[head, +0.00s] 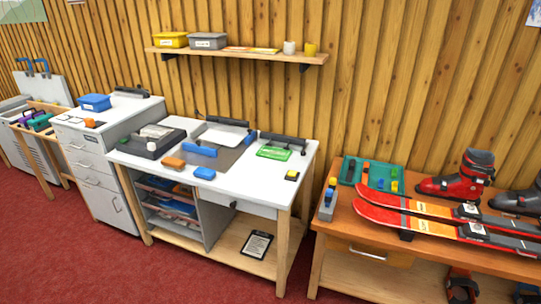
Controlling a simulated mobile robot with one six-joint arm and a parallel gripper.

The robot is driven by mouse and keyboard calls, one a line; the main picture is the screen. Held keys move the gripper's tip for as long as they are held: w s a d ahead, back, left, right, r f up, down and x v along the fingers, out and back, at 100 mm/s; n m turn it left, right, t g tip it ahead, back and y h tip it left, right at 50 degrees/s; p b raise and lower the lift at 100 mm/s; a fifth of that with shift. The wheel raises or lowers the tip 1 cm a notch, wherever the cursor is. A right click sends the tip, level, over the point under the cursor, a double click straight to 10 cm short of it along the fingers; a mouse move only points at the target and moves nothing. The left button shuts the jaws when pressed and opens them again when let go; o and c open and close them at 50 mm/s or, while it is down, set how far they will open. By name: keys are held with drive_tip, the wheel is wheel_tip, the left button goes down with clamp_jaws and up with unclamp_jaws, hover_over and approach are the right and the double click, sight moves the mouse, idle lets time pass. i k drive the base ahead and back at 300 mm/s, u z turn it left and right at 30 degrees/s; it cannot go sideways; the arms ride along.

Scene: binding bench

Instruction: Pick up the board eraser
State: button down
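No object can be identified for certain as the board eraser at this size. On the white table (238,178), a small orange block (173,163) and a small blue block (205,173) lie apart near the front edge. A small black and yellow item (291,175) lies near the table's right corner. Any of these may be the eraser; I cannot tell which. My gripper is not in view, and no arm shows.
A dark machine (153,137), a grey mat (222,157) and a green packet (274,153) occupy the white table. A drawer cabinet (92,165) stands left; a wooden bench (345,229) with skis (430,221) stands right. Red carpet (80,255) in front is clear.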

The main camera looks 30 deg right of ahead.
sight(203, 174)
drive_tip(key=k, duration=0.65)
drive_tip(key=z, duration=0.15)
drive_tip(key=i, duration=1.35)
drive_tip(key=u, duration=0.95)
drive_tip(key=i, duration=0.65)
drive_tip(key=u, duration=0.4)
